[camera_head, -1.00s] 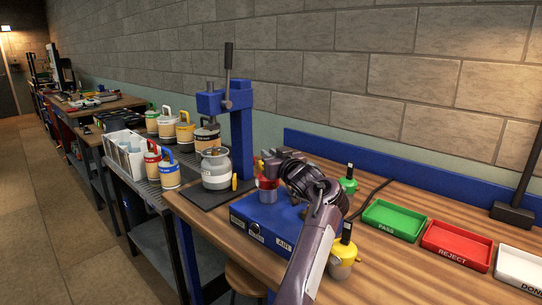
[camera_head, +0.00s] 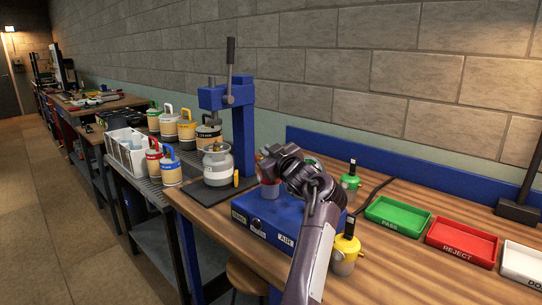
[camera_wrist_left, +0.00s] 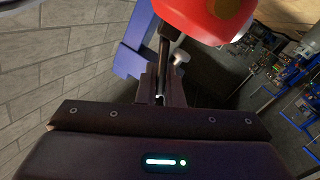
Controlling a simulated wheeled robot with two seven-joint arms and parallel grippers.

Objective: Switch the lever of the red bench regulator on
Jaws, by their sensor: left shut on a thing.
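The red bench regulator (camera_head: 268,190) stands at the back left of the blue AIR box (camera_head: 270,215). My left gripper (camera_head: 272,160) is at its top and hides much of it, including its lever, in the head view. In the left wrist view the regulator's red body (camera_wrist_left: 205,18) is close, at the top of the picture. My left gripper (camera_wrist_left: 161,92) is shut there, with a thin dark bar between its jaws that looks like the lever. How far the lever is turned cannot be told. My right gripper is not in view.
A green regulator (camera_head: 350,183) and a yellow regulator (camera_head: 345,252) with upright dark levers stand close to my left arm. A blue press (camera_head: 243,130) stands left of the box. Green (camera_head: 397,216), red (camera_head: 461,242) and white (camera_head: 522,263) trays lie to the right.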

